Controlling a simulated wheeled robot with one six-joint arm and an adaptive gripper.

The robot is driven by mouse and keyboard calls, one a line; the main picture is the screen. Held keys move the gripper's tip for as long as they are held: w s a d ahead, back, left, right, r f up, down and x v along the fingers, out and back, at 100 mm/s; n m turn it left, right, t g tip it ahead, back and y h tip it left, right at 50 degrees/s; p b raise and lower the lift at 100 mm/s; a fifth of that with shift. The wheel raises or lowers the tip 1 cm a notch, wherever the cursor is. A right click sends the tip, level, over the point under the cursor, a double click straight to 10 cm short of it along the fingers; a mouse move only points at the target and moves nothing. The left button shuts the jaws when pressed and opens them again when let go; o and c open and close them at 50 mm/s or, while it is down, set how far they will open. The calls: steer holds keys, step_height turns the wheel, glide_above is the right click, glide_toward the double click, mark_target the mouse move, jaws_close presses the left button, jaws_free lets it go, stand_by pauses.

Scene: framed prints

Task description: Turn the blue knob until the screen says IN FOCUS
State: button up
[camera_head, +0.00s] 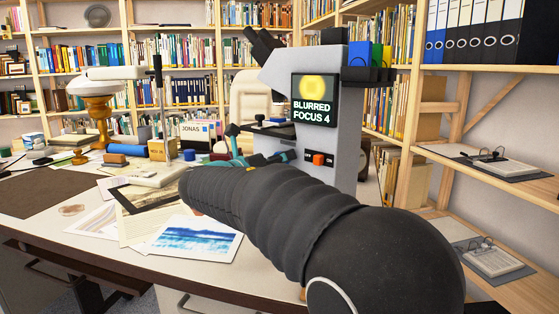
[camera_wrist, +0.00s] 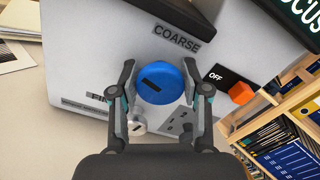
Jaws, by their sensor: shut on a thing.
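The blue knob (camera_wrist: 161,92) sits on the grey side of the microscope (camera_head: 322,60), below a COARSE label. It has a dark mark on its face. In the wrist view my gripper (camera_wrist: 160,72) has a finger on each side of the knob and is shut on it. In the head view my gripper (camera_head: 262,160) is beside the microscope's base, and my arm hides the knob. The screen (camera_head: 313,100) shows a yellow blob and reads BLURRED FOCUS 4.
A small silver knob (camera_wrist: 137,127) sits just below the blue one, near a partly hidden label. An orange switch (camera_wrist: 241,93) marked OFF is at the right. Prints (camera_head: 195,240) and papers lie on the desk (camera_head: 150,268). Bookshelves stand behind.

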steer(key=m+b, duration=0.1)
steer(key=m, duration=0.5)
steer(key=shift+b, duration=0.35)
steer(key=m+b, duration=0.1)
steer(key=m, duration=0.2)
steer(key=shift+s+d+f+m+b, duration=0.1)
steer(key=shift+m+b, duration=0.2)
steer(key=shift+b, duration=0.05)
steer(key=shift+m+b, duration=0.65)
steer(key=shift+m, duration=0.55)
steer(key=o, duration=1.1)
